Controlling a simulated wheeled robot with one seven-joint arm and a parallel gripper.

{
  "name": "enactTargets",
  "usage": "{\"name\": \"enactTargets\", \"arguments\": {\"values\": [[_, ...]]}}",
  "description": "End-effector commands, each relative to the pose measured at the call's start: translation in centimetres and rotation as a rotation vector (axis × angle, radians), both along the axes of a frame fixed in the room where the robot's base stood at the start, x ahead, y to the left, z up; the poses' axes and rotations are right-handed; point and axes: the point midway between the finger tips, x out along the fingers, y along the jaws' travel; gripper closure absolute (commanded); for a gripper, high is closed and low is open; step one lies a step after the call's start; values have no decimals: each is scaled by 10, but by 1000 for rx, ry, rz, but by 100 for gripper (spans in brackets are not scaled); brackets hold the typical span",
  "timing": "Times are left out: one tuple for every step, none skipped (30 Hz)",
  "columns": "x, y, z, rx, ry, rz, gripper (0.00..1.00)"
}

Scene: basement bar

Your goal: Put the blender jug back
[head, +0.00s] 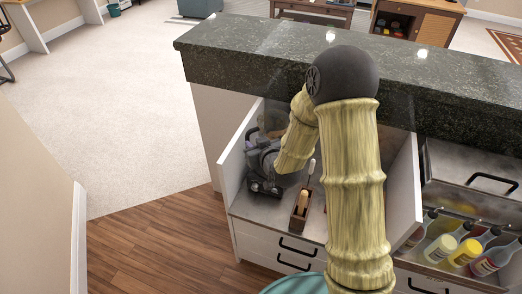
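My gripper (264,158) seems to be in the dark grey shapes at the end of the forearm. Its fingers cannot be made out, nor whether they hold anything. A dark, footed appliance base (265,186) stands on the compartment floor, at or just below the gripper; the two blend together. A faint, see-through shape (272,119) shows behind the forearm and may be the blender jug, but I cannot tell for sure.
A wooden holder (301,211) with utensils stands right of the dark base. The dark stone counter (300,60) overhangs the compartment. Bottles (462,255) fill the compartment at right. Drawers (285,255) lie below. A teal round object (292,284) is at the bottom edge. Floor at left is clear.

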Motion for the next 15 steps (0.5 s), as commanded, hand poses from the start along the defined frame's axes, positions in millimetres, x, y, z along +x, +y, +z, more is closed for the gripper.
{"name": "enactTargets", "arguments": {"values": [[-8,-4,4,0,-2,-1,77],[-13,-6,6,-1,-1,-1,77],[-19,-8,8,-1,-1,-1,77],[-23,-10,10,-1,-1,-1,77],[-27,-12,12,-1,-1,-1,77],[-32,-13,14,0,-1,0,77],[-35,-15,16,0,-1,0,77],[-37,-16,17,0,-1,0,77],[-39,-17,18,0,-2,-1,77],[-41,-17,19,0,-2,-1,77],[-42,-17,19,1,-1,0,77],[-43,-18,19,1,-1,0,77],[-43,-18,19,1,-1,0,77],[-43,-18,19,1,-1,0,77],[-43,-18,19,1,-1,0,77]]}}
